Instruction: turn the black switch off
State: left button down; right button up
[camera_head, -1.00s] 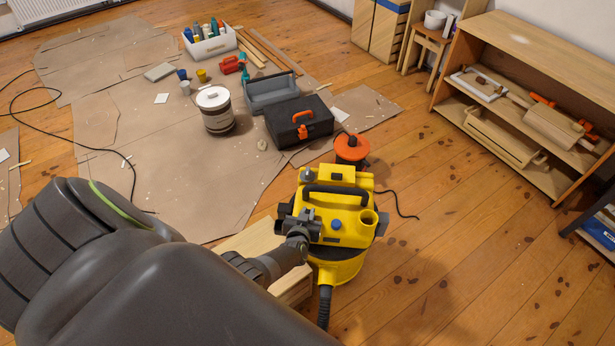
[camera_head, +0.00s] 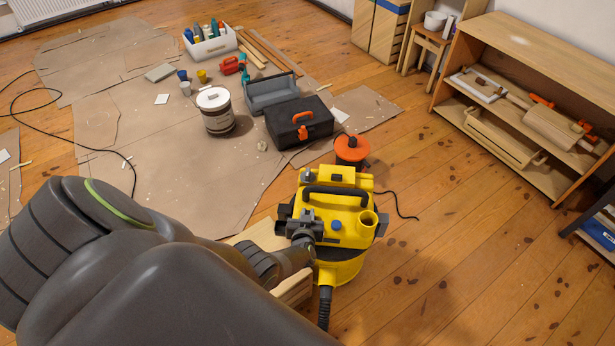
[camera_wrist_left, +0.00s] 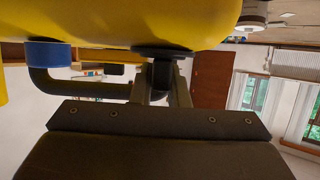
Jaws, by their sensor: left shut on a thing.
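A yellow vacuum cleaner (camera_head: 345,212) with a black carry handle (camera_head: 338,192) and a blue knob (camera_head: 337,225) stands on the wooden floor. My left gripper (camera_head: 305,218) is at the left part of its top and hides what lies beneath it. In the left wrist view, the yellow body (camera_wrist_left: 130,22) fills the top. There the fingers of my left gripper (camera_wrist_left: 161,88) are shut on a small black switch (camera_wrist_left: 162,74) that sticks out from a dark round base on that body. I cannot tell which way the switch is set. My right gripper is not in view.
A wooden block (camera_head: 262,236) is beside the vacuum, partly behind my arm. A black hose (camera_head: 325,308) runs down in front. An orange reel (camera_head: 351,149) and a black toolbox (camera_head: 299,121) stand behind. Open floor lies to the right, before a wooden shelf (camera_head: 530,60).

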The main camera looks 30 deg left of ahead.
pick_arm(q)
jog(key=c, duration=1.4)
grip_release()
jog(key=shift+r, duration=0.1)
jog(key=p+v, duration=0.9)
jog(key=v, duration=0.8)
jog(key=shift+s+d, duration=0.1)
jog(key=s+f+m+g+h, duration=0.45)
jog(key=s+f, duration=0.45)
jog(key=s, duration=0.3)
jog(key=s+a+f+g, duration=0.2)
jog(key=s+g, duration=0.1)
jog(key=s, duration=0.6)
jog(key=s+a+f+g, duration=0.3)
jog(key=s, duration=0.7)
jog(key=shift+f+h, duration=0.35)
jog(key=shift+h, duration=0.1)
